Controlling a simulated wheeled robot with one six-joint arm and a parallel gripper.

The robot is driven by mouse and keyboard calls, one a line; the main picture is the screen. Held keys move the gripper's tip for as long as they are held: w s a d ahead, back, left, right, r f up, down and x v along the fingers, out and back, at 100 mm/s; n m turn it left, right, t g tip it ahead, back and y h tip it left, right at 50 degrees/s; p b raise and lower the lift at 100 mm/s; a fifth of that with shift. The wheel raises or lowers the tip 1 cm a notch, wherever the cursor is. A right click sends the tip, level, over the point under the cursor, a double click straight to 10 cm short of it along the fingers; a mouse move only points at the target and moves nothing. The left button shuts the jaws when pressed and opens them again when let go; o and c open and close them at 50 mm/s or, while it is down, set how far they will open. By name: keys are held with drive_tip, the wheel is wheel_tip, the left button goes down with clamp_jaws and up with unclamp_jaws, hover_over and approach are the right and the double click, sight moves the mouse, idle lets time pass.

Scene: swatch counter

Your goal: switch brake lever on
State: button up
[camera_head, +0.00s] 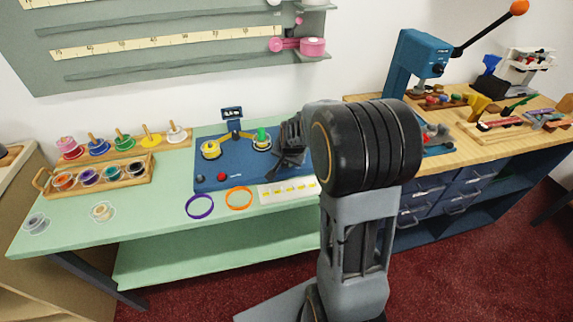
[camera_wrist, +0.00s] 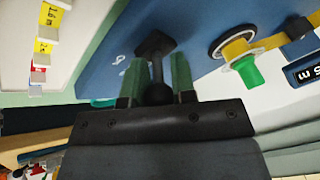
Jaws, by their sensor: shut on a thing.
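The brake lever (camera_wrist: 157,66) is black, with a square foot on the blue panel (camera_wrist: 205,25) and a round ball end towards me. It stands between the two green fingers of my gripper (camera_wrist: 160,80), which is shut on it in the wrist view. A small white mark is on the panel to the left of the lever. In the head view my gripper (camera_head: 287,152) is low over the right part of the blue panel (camera_head: 225,178). There I cannot make out the lever behind my gripper and arm.
A green-topped spool (camera_head: 262,138), a yellow spool (camera_head: 211,149), a red button (camera_head: 222,176) and a small display (camera_head: 232,113) are on the panel. Purple (camera_head: 199,206) and orange (camera_head: 239,198) rings and a strip with yellow marks (camera_head: 288,190) lie in front. A wooden rack (camera_head: 101,175) stands left.

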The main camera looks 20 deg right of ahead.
drive_tip(key=shift+s+t+b, duration=0.1)
drive_tip(key=shift+t+b, duration=0.3)
drive_tip(key=o, duration=0.9)
drive_tip(key=p+v, duration=0.1)
drive_tip(key=v, duration=1.2)
drive_tip(key=shift+s+r, duration=0.1)
drive_tip(key=shift+r, duration=0.25)
